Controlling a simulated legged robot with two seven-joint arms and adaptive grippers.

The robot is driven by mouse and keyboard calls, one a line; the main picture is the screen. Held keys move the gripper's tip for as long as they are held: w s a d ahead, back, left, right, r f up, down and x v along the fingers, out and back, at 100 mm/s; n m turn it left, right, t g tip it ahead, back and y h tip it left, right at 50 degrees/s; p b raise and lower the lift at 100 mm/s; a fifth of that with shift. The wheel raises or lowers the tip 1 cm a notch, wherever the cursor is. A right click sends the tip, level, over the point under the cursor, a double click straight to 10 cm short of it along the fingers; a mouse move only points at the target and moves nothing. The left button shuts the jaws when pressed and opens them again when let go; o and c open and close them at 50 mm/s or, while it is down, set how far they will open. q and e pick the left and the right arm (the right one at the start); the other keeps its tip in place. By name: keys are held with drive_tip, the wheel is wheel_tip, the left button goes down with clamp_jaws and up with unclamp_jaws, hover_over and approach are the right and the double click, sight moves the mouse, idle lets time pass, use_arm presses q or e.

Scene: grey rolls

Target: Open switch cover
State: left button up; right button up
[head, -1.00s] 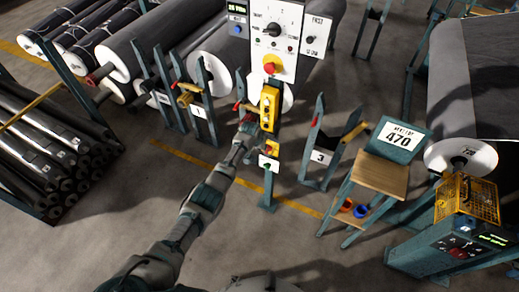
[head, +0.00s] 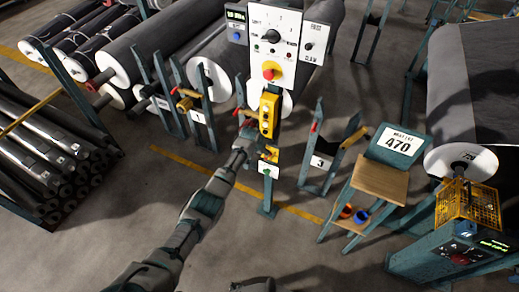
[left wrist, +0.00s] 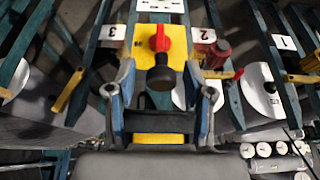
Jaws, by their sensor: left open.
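A post (head: 270,193) carries a white control panel (head: 275,38), a tall yellow box (head: 268,115) with dark round controls, and a smaller yellow housing (head: 271,154) below it. I cannot tell which part is the switch cover. My left gripper (head: 248,134) is at the left side of the post, close to the yellow boxes. In the left wrist view its fingers (left wrist: 160,105) are spread, with a yellow plate (left wrist: 144,50) bearing a red knob (left wrist: 159,38) and a black knob (left wrist: 161,77) ahead. A yellow block (left wrist: 160,139) shows between the finger bases. Contact is unclear. My right gripper is not in view.
Numbered stands (head: 201,120) flank the post on the left, and stand 3 (head: 320,163) on the right. Large grey rolls (head: 160,40) lie behind. The floor (head: 110,235) at lower left is clear.

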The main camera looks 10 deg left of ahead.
use_arm(q)
drive_tip(key=v, duration=1.1)
drive_tip(key=shift+r, duration=0.35)
